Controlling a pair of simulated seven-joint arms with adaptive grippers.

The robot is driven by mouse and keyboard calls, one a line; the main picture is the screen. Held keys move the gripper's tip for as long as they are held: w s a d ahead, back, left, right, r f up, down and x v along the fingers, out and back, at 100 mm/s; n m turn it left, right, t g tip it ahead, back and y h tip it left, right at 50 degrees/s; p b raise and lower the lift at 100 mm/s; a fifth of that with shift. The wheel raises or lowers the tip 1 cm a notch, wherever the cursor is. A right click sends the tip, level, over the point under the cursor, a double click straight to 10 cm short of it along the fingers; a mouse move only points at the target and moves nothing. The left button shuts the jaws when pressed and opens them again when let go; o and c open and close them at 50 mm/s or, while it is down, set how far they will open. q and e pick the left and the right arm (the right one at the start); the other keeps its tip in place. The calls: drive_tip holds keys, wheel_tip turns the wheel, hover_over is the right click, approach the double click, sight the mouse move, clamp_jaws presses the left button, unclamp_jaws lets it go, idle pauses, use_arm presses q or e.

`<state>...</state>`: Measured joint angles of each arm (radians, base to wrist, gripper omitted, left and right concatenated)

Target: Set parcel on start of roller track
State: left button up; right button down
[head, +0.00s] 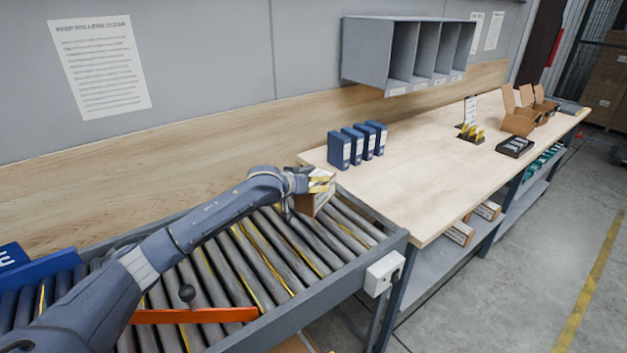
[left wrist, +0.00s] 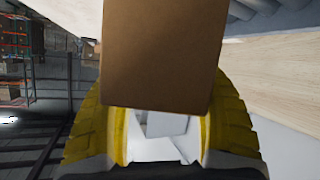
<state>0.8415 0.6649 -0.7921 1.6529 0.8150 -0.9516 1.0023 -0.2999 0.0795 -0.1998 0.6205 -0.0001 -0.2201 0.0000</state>
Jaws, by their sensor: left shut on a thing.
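My left gripper (head: 316,183) is shut on a brown cardboard parcel (head: 318,200) near the far right end of the roller track (head: 270,262). In the left wrist view the parcel (left wrist: 158,55) fills the upper middle, between the yellow fingers of the gripper (left wrist: 160,125). In the head view the gripper and arm hide part of the parcel. The parcel appears over the rollers, close to the wooden table's corner; I cannot tell whether it touches them. My right gripper is not in view.
A grey control box (head: 384,272) is on the track's side rail. A blue bin (head: 40,268) is at far left.

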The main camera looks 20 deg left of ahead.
use_arm(q)
drive_tip(key=shift+f, duration=2.35)
drive_tip(key=shift+f, duration=0.15)
